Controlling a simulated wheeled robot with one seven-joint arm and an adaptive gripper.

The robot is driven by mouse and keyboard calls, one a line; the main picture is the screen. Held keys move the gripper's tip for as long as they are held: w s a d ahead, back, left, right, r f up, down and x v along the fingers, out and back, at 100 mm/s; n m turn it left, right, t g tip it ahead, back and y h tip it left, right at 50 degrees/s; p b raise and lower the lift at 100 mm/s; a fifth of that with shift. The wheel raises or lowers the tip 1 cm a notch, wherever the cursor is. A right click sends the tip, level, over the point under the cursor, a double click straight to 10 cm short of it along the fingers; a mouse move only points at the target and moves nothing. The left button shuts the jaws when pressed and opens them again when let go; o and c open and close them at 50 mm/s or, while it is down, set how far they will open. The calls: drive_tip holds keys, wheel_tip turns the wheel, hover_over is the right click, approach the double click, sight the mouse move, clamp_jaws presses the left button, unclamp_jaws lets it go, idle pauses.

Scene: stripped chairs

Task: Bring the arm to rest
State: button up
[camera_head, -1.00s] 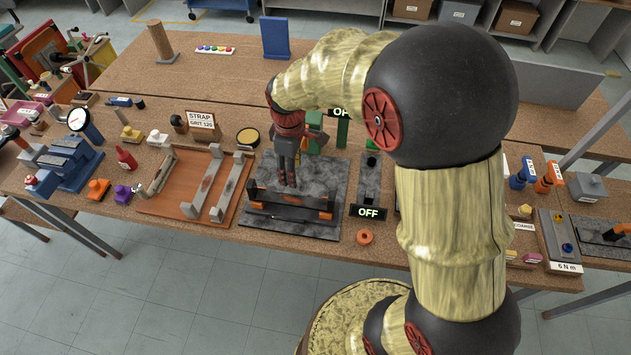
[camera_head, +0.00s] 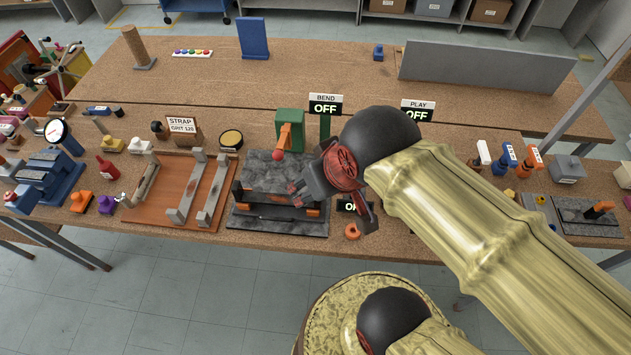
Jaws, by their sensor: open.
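My gripper (camera_head: 298,192) is in the head view, over the right part of a dark grey stone-like plate (camera_head: 265,172) that holds a dark bar fixture with orange ends. It is open, and I see nothing between its fingers. My arm comes in from the right side and bends at a black ball joint just right of the gripper. The wrist hides part of the bench behind it. I cannot tell the exact gap between the fingertips and the fixture.
A wooden board with grey rails (camera_head: 180,190) lies left of the plate. An orange ring (camera_head: 352,231) lies at the bench's front edge. The rear bench is mostly clear.

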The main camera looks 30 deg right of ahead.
drive_tip(key=shift+f, duration=0.15)
wheel_tip(320, 180, down, 9)
drive_tip(key=b, duration=0.9)
idle(0.4)
